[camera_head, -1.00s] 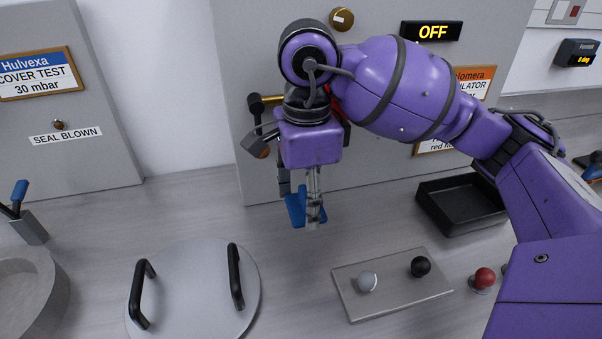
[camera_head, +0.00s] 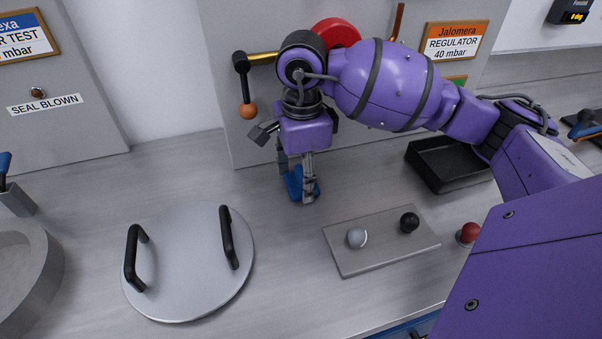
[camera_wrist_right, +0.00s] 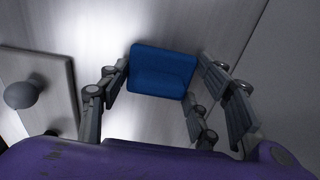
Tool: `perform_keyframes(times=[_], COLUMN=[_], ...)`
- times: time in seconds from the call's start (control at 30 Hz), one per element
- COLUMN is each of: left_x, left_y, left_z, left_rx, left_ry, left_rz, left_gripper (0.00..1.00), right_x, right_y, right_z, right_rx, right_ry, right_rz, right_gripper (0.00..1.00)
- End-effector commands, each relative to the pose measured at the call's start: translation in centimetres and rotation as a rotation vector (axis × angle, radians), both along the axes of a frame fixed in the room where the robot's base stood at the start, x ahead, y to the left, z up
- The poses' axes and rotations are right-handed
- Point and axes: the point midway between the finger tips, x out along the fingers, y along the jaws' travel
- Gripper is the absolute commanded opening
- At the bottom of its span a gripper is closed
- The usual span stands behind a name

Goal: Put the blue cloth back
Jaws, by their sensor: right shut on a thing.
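My right gripper (camera_head: 303,195) points down over the back of the worktop and is shut on the blue cloth (camera_head: 292,182). In the right wrist view the cloth (camera_wrist_right: 162,72) looks like a small folded blue pad between the fingers of the gripper (camera_wrist_right: 165,85). In the head view one finger hides part of the cloth. The cloth is at or just above the worktop; I cannot tell whether it touches. My left gripper is not in view.
A round lid (camera_head: 188,262) with two black handles lies at front left. A plate (camera_head: 380,252) with a grey and a black knob lies to the right of it. A black tray (camera_head: 440,180) stands at the right. An orange-tipped lever (camera_head: 248,110) sticks out from the back panel.

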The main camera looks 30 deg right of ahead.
Motion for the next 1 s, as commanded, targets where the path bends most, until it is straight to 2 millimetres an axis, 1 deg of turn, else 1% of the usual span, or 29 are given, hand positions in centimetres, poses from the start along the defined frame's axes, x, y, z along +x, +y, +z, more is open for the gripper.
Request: perform_keyframes(times=[0.1,0.13,0.23,0.27,0.57,0.67,0.77,1.0], left_x=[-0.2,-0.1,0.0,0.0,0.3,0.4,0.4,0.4], left_y=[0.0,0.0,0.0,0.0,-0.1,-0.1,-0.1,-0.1], left_z=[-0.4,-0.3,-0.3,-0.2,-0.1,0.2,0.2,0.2], left_rx=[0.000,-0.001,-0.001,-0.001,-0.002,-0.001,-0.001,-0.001], left_ry=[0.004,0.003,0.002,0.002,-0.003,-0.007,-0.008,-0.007], left_rz=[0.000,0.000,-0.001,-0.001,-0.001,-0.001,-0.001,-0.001], left_gripper=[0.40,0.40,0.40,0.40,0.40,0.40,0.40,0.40], right_x=[0.0,0.0,0.0,0.0,0.0,0.1,0.2,0.1], right_y=[0.0,0.0,0.0,0.0,0.0,0.0,0.0,0.0], right_z=[-0.5,-0.4,-0.3,-0.3,-0.2,0.5,1.8,7.0], right_rx=[0.000,0.000,0.000,0.000,0.000,0.000,0.000,0.000], right_ry=[0.001,0.001,0.000,0.000,0.000,-0.003,-0.005,-0.006], right_rz=[0.000,0.000,0.000,0.000,0.000,0.000,-0.001,-0.001], right_gripper=[0.33,0.62,0.75,0.77,0.77,0.77,0.77,0.77])
